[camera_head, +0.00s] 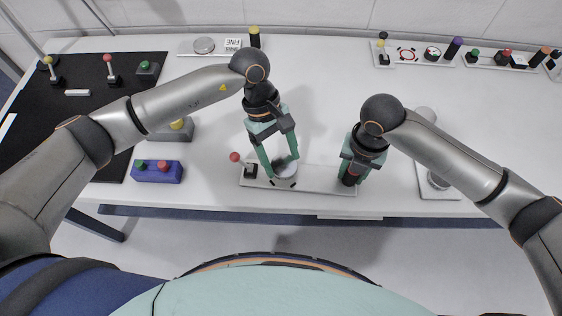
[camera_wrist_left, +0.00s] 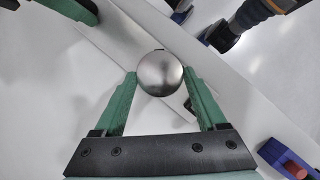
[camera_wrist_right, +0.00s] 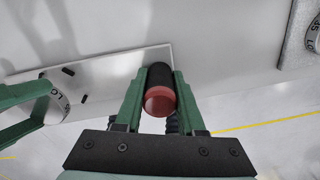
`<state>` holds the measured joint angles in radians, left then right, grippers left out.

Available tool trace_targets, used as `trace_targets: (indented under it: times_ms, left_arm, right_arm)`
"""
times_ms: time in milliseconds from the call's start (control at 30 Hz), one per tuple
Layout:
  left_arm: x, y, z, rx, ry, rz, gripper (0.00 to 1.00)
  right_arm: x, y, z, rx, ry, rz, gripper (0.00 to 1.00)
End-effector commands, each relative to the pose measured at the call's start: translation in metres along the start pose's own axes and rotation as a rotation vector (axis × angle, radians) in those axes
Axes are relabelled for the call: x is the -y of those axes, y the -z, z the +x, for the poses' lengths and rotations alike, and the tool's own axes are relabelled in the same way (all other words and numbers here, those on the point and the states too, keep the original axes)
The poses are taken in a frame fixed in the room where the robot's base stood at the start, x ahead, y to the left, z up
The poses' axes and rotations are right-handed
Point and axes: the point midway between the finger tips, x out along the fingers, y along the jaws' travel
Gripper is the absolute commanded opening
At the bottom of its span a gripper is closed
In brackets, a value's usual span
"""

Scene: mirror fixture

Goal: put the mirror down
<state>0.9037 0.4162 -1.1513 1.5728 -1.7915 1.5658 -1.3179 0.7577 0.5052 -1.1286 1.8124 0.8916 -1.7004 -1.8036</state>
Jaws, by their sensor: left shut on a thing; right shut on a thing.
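Nothing in view is plainly a mirror; the shiny round silver piece (camera_head: 285,168) on the white panel (camera_head: 318,180) looks closest. My left gripper (camera_head: 279,166) is shut on this silver piece, whose domed face shows between the fingers in the left wrist view (camera_wrist_left: 160,73). My right gripper (camera_head: 352,172) is shut on a black and red cylinder (camera_wrist_right: 160,98) at the panel's right end. A red-knobbed lever (camera_head: 236,157) stands at the panel's left end. I cannot tell whether the panel rests on the table or is slightly raised.
The white table (camera_head: 330,80) has a front edge just below the panel. A blue button box (camera_head: 157,171) and a grey box with a yellow button (camera_head: 175,129) stand left. A black mat (camera_head: 50,120) lies further left. Several control panels line the back. The middle back is clear.

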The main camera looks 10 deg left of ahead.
Motion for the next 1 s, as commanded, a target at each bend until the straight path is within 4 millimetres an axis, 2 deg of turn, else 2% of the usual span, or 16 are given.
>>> trace_targets:
  times_ms: [200, 467, 967, 1000]
  left_arm:
    - [0.000, 0.010, 0.027, 0.003, 0.002, -0.001, 0.13]
    - [0.000, 0.012, 0.029, 0.000, 0.001, 0.000, 0.13]
    - [0.002, 0.018, 0.044, -0.002, 0.004, -0.004, 0.13]
    - [0.002, 0.018, 0.045, -0.002, 0.005, -0.005, 0.78]
  right_arm:
    - [0.000, 0.000, -0.001, 0.001, -0.002, 0.000, 0.00]
    - [-0.001, 0.000, -0.001, 0.001, -0.002, 0.000, 0.00]
    - [-0.002, 0.000, -0.001, 0.002, -0.005, -0.006, 0.00]
    - [-0.002, 0.000, -0.001, 0.002, -0.005, -0.006, 0.00]
